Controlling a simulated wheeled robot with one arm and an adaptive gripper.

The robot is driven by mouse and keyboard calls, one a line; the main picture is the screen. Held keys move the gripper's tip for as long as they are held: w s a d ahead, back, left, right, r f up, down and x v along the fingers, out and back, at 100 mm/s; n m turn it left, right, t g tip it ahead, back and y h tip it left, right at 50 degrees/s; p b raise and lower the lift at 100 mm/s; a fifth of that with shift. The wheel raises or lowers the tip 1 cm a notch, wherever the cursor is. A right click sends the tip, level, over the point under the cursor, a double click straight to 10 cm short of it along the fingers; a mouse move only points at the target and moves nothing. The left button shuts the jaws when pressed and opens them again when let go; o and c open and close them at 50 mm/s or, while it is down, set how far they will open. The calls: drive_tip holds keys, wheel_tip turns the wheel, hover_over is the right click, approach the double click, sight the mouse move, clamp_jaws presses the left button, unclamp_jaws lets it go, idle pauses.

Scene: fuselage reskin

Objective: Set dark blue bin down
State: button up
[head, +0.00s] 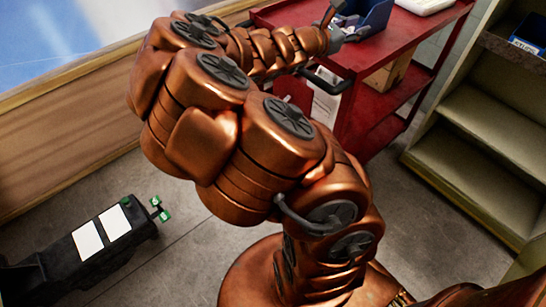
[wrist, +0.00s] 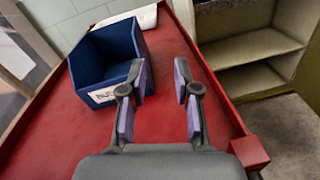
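The dark blue bin (wrist: 104,57) is open-topped with a white label on its front. In the wrist view it rests upright on the red cart's top (wrist: 170,45), left of centre. My gripper (wrist: 160,72) is open, with bare red surface showing between its purple-padded fingers. The left finger overlaps the bin's right side in the picture; I cannot tell whether it touches. In the head view the bin (head: 376,17) is partly cut off at the top edge, and my gripper (head: 334,36) is beside it, mostly small and hard to make out.
A white item (head: 425,4) lies at the cart's far end. A cardboard box (head: 388,74) is on the cart's lower shelf. A beige shelf unit (head: 490,125) stands at right, with another blue bin (head: 528,38). A black object with white panels (head: 100,232) is at lower left.

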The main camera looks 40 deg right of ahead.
drive_tip(key=s+a+m, duration=0.1)
drive_tip(key=s+m, duration=0.1)
drive_tip(key=s+a+m+g+y, duration=0.1)
drive_tip(key=s+m, duration=0.1)
drive_tip(key=s+a+f+m+g+y, duration=0.1)
drive_tip(key=s+a+m, duration=0.1)
drive_tip(key=shift+f, duration=0.1)
drive_tip(key=s+a+f+m+y, duration=0.3)
drive_tip(key=s+a+f+y, duration=0.1)
drive_tip(key=a, duration=0.8)
drive_tip(key=s+a+f+m+y, duration=0.3)
drive_tip(key=a+y, duration=0.3)
drive_tip(key=a, duration=0.6)
drive_tip(key=s+a+f+m+y, duration=0.3)
drive_tip(key=s+a+f+y, duration=0.2)
drive_tip(key=a, duration=0.7)
drive_tip(key=shift+a+f+y, duration=0.2)
drive_tip(key=shift+f+y, duration=0.1)
drive_tip(key=shift+s, duration=0.1)
wheel_tip(320, 180, up, 20)
drive_tip(key=t+p, duration=0.1)
drive_tip(key=p, duration=1.8)
drive_tip(key=shift+r, duration=0.25)
drive_tip(key=shift+s, duration=0.1)
